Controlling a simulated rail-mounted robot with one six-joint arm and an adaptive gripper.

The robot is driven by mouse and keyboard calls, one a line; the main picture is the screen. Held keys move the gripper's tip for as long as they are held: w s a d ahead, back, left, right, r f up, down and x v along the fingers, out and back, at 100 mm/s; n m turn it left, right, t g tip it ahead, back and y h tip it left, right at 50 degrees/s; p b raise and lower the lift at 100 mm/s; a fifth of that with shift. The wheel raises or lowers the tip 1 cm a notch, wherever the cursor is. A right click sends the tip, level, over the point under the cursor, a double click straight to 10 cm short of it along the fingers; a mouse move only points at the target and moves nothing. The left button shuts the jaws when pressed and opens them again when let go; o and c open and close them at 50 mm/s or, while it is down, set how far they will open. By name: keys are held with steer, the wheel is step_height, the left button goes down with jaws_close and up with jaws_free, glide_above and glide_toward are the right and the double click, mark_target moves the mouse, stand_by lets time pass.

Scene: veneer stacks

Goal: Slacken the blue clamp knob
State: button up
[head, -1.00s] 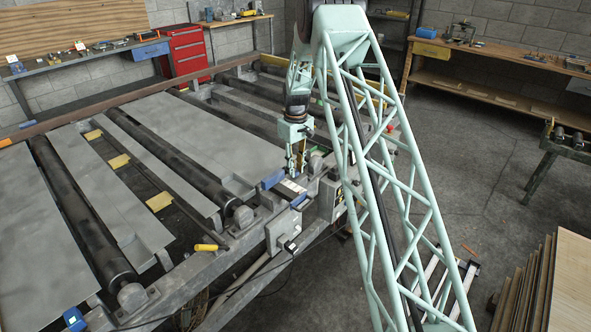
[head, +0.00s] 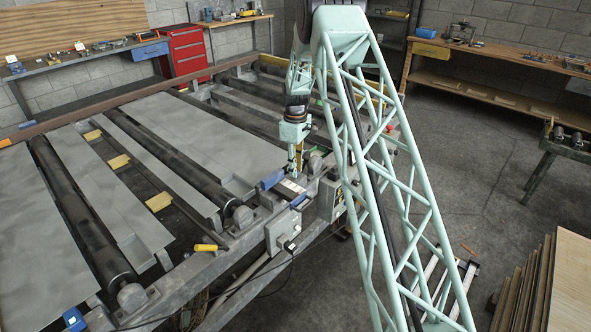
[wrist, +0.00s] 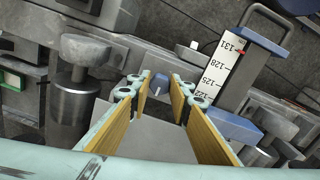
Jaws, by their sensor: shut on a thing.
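The blue clamp knob (wrist: 160,83) is small and shows between the tips of my gripper's fingers (wrist: 159,85) in the wrist view. The fingers have yellow inner faces and are shut on the knob; their tips partly cover its sides. In the head view my gripper (head: 296,166) points down at the near right edge of the roller frame, and the knob cannot be made out there. A white scale (wrist: 222,72) with a red pointer stands right of the knob in the wrist view, over a blue block (wrist: 236,128).
A curved handle (wrist: 268,30) rises behind the scale. Below the gripper in the head view is a grey switch box (head: 283,232). A yellow-handled thing (head: 206,247) lies on the frame.

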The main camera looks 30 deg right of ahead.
steer(key=o, duration=0.8)
steer(key=shift+o, duration=0.2)
steer(key=shift+r, duration=0.1)
step_height(320, 180, up, 12)
stand_by(0.5)
stand_by(0.5)
